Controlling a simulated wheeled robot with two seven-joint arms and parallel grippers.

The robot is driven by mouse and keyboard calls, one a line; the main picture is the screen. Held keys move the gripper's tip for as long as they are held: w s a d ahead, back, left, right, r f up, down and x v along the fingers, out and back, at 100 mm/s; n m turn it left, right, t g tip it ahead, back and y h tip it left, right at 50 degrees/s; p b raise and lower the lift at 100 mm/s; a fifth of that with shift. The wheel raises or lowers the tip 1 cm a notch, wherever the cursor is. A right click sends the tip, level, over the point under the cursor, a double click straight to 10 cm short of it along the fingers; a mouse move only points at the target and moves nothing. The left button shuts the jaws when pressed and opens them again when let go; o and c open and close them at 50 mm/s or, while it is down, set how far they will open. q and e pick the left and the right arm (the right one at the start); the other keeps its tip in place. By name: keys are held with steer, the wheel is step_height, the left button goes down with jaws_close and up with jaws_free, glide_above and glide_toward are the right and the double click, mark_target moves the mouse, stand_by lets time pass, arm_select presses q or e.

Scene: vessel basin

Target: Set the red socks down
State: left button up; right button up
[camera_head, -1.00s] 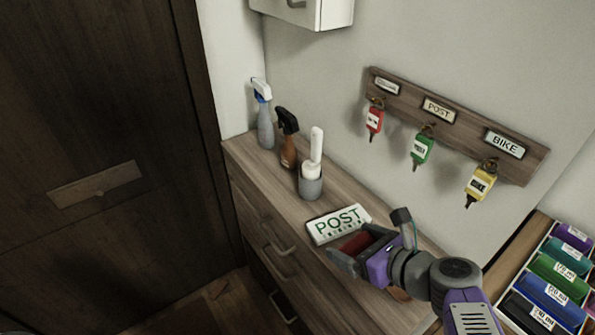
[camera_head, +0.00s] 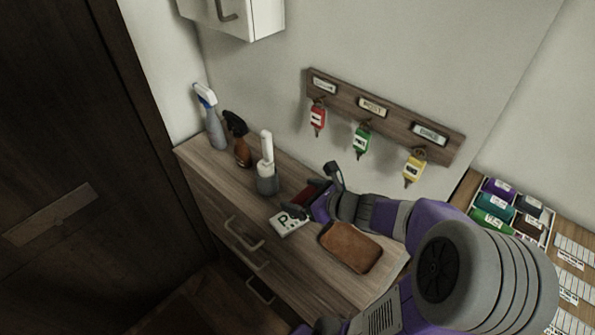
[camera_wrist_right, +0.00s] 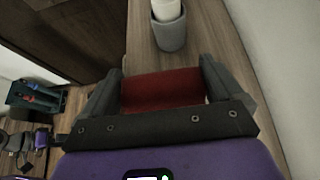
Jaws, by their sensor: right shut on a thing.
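My right gripper (camera_head: 298,203) is shut on the red socks (camera_head: 307,194), over the dresser top (camera_head: 205,165). In the right wrist view the red socks (camera_wrist_right: 162,90) show as a dark red folded piece between the two fingers of the right gripper (camera_wrist_right: 162,72). In the head view the hand hides most of them, and I cannot tell whether they touch the wood.
A grey cup (camera_head: 267,182) with a white brush and two spray bottles (camera_head: 240,140) stand left. Tagged keys (camera_head: 362,138) hang behind.

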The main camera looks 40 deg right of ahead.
steer(key=shift+w+d+r+p, duration=0.25)
steer(key=shift+w+d+p, duration=0.35)
steer(key=shift+p, duration=0.6)
steer(key=w+d+f, duration=0.1)
steer(key=w, duration=0.1)
steer(key=w+d+f, duration=0.1)
steer(key=w+d, duration=0.1)
steer(key=w+d+f, duration=0.1)
steer(key=w+d, duration=0.1)
steer(key=w, duration=0.1)
steer(key=shift+w+f, duration=0.1)
steer(key=shift+f, duration=0.05)
step_height(320, 180, down, 4)
steer(key=shift+r+b, duration=0.15)
steer(key=shift+b, duration=0.65)
arm_select(q)
steer(key=shift+r, duration=0.95)
arm_select(e)
steer(key=shift+w+d+f, duration=0.1)
steer(key=shift+w+f, duration=0.1)
steer(key=shift+f, duration=0.1)
arm_select(q)
steer(key=shift+f, duration=0.1)
arm_select(e)
steer(key=shift+f, duration=0.2)
steer(key=o, duration=0.7)
steer(key=shift+c, duration=0.2)
arm_select(q)
steer(key=shift+f, duration=0.1)
